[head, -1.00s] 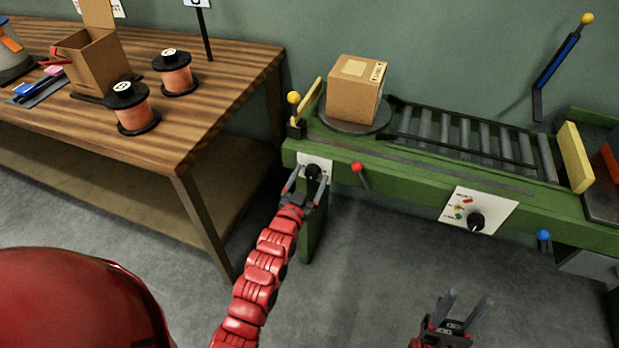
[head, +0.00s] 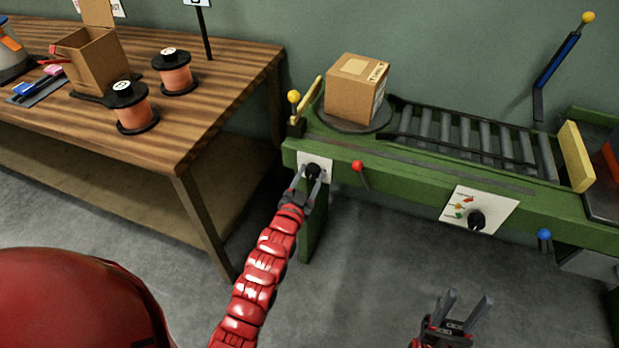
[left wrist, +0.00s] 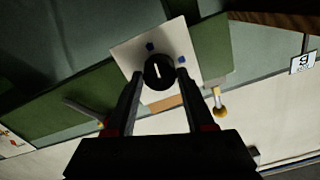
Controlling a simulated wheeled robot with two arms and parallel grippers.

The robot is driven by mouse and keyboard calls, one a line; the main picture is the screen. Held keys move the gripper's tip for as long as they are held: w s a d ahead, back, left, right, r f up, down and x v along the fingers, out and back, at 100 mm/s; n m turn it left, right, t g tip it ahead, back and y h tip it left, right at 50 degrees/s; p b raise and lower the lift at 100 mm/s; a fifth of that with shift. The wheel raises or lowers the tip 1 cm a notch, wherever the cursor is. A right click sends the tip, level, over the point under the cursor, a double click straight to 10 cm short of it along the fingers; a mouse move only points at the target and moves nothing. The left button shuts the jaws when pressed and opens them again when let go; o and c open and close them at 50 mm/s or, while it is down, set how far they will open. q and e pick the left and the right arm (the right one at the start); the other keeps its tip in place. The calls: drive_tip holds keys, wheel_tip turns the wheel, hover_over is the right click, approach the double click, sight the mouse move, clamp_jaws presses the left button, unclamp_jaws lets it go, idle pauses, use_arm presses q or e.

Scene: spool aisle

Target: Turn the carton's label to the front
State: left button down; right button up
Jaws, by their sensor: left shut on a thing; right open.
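The brown carton (head: 354,100) sits on a dark round turntable (head: 340,122) at the left end of the green conveyor bench. A pale patch shows on its top, and a white label (head: 379,97) shows edge-on on its right side face. My left gripper (head: 313,176) is shut on a black knob (head: 312,169) on a white plate at the bench's front left. The left wrist view shows the knob (left wrist: 158,72) between the fingers, with a white pointer line. My right gripper (head: 465,305) is open and empty, low over the floor.
Rollers (head: 470,138) run right of the turntable to a yellow stop (head: 576,157). A wooden table (head: 215,90) with spools stands left.

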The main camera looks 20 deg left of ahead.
use_arm(q)
drive_tip(key=m+b, duration=0.2)
drive_tip(key=m, duration=0.2)
drive_tip(key=shift+d+f, duration=0.1)
drive_tip(key=shift+f, duration=0.05)
drive_tip(key=m+b, duration=0.2)
drive_tip(key=m, duration=0.3)
drive_tip(key=shift+f+m+b, duration=0.1)
drive_tip(key=shift+m+b, duration=0.25)
drive_tip(key=shift+m, duration=0.05)
drive_tip(key=m+b, duration=0.1)
drive_tip(key=m, duration=0.2)
drive_tip(key=shift+m+b, duration=0.45)
drive_tip(key=shift+m, duration=1.35)
drive_tip(key=shift+c, duration=1.3)
unclamp_jaws()
drive_tip(key=shift+s, duration=0.1)
